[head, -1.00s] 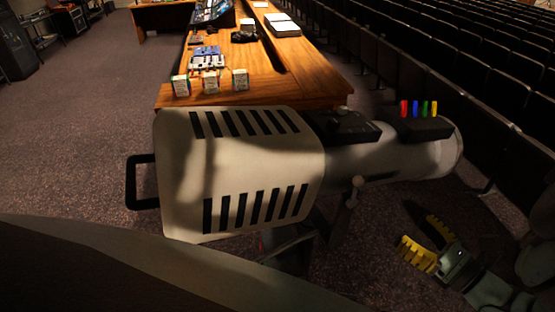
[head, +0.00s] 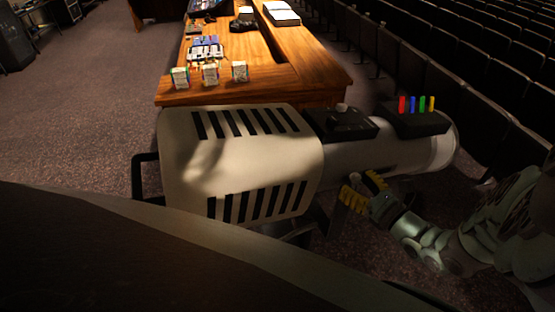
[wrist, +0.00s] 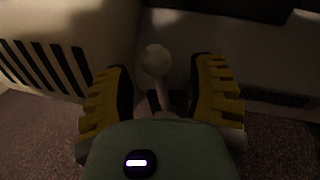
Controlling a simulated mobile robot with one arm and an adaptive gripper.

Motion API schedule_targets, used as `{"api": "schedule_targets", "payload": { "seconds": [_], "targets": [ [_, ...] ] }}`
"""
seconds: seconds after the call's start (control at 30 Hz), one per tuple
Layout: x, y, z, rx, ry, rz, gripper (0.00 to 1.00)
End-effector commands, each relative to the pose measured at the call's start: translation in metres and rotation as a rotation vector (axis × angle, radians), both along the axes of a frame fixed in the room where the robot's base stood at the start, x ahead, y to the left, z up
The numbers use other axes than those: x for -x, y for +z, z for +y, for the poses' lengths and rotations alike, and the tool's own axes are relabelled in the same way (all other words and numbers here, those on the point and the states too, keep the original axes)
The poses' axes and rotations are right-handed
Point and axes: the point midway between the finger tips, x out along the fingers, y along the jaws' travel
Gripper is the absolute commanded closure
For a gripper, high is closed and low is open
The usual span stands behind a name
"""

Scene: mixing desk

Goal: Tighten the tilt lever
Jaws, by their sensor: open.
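A large cream spotlight (head: 235,165) with black vent slots stands in the middle of the head view. The tilt lever, a pale ball knob on a short stem, shows in the wrist view (wrist: 156,60) at the spotlight's side. My gripper (head: 363,188) is at the underside of the barrel in the head view, with its yellow fingers around the lever's place. In the wrist view my gripper (wrist: 161,95) is open, one yellow finger on each side of the lever. Both fingers look apart from the knob. In the head view the fingers mostly hide the lever.
Coloured sliders (head: 416,104) stand up from a black box on the barrel. A black handle (head: 146,175) sticks out at the spotlight's left end. A wooden desk (head: 300,75) with small boxes (head: 210,74) is behind. Rows of dark seats (head: 460,65) fill the right.

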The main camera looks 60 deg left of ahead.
Motion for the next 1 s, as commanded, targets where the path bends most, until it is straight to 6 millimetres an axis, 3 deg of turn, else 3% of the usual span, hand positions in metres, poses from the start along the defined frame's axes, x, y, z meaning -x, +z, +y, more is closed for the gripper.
{"api": "schedule_targets", "payload": {
  "seconds": [0.47,0.5,1.0],
  "targets": [
    [0.0015,0.0003,0.0085,-0.002,0.002,0.002,0.44],
    [0.0014,0.0004,0.0085,-0.002,0.002,0.002,0.40],
    [0.0008,0.0005,0.0078,-0.002,0.000,0.002,0.91]
  ]
}}
